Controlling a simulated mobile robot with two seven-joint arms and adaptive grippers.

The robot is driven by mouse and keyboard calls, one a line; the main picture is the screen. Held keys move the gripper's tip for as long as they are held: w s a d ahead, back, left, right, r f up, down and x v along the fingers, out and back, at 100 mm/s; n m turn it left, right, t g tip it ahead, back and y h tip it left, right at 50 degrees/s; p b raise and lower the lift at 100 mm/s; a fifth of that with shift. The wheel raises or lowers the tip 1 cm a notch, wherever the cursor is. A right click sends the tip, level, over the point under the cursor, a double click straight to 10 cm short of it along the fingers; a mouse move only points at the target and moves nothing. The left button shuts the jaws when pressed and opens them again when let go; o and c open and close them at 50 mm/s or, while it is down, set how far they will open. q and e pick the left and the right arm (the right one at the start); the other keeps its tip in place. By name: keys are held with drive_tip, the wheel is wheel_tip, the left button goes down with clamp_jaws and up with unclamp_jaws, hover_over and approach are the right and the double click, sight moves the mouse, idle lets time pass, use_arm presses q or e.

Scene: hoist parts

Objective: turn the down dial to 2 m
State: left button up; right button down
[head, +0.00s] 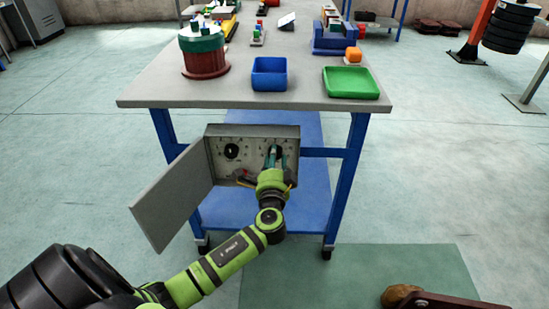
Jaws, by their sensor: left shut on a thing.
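A grey control box (222,131) hangs below the front edge of the table, with its door (173,197) swung open to the left. On its panel a black dial (231,151) shows at the left, with small marks around it. My left gripper (274,156) is at the right part of the panel, shut on a second dial that its fingers mostly hide. I cannot read the labels or tell which dial is the down dial, nor the setting of the held one. My right gripper is not in view.
The grey table (300,98) holds a blue bin (269,74), a green tray (350,82) and a round red-brown drum (204,60). A blue lower shelf (237,208) lies beneath. The floor (440,180) to the right is mostly clear.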

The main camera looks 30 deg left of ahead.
use_arm(q)
drive_tip(key=shift+w+r, duration=0.15)
drive_tip(key=shift+r, duration=0.15)
drive_tip(key=o, duration=1)
drive_tip(key=shift+o, duration=0.7)
drive_tip(key=shift+d+f, duration=0.1)
drive_tip(key=shift+f, duration=0.05)
drive_tip(key=v, duration=1.2)
